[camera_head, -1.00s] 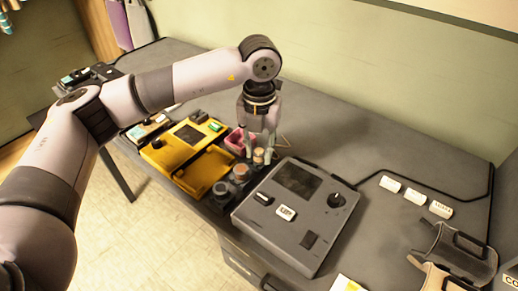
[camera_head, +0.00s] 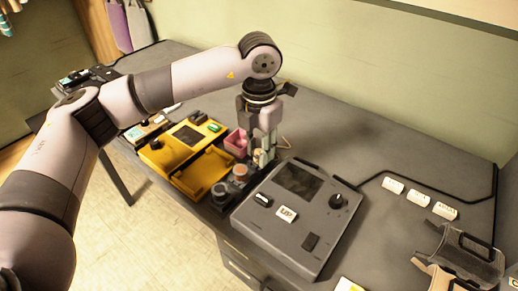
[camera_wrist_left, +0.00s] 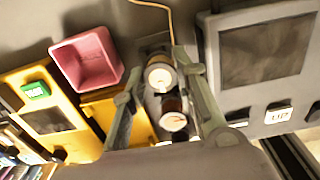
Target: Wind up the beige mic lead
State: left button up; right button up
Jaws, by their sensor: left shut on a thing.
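A thin beige lead (camera_wrist_left: 165,18) runs from the top edge of the left wrist view down to a small dark stand with round-topped posts. In the head view a bit of the lead (camera_head: 287,142) shows just right of my gripper. My left gripper (camera_head: 262,158) points down at this stand, between the yellow unit and the grey console. In the left wrist view its fingers (camera_wrist_left: 160,66) sit either side of a cream-topped round post (camera_wrist_left: 160,76) and are shut on it. A second round post (camera_wrist_left: 173,120) with a reddish mark stands nearer. The lead's far end is hidden.
A pink open box (camera_head: 236,141) stands close left of the gripper. White labelled blocks (camera_head: 418,197) and a black cable lie farther right. The back table is clear.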

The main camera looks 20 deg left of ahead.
pick_arm(q)
jog(key=o, duration=1.1)
jog(key=shift+o, duration=0.3)
jog(key=shift+o, duration=0.8)
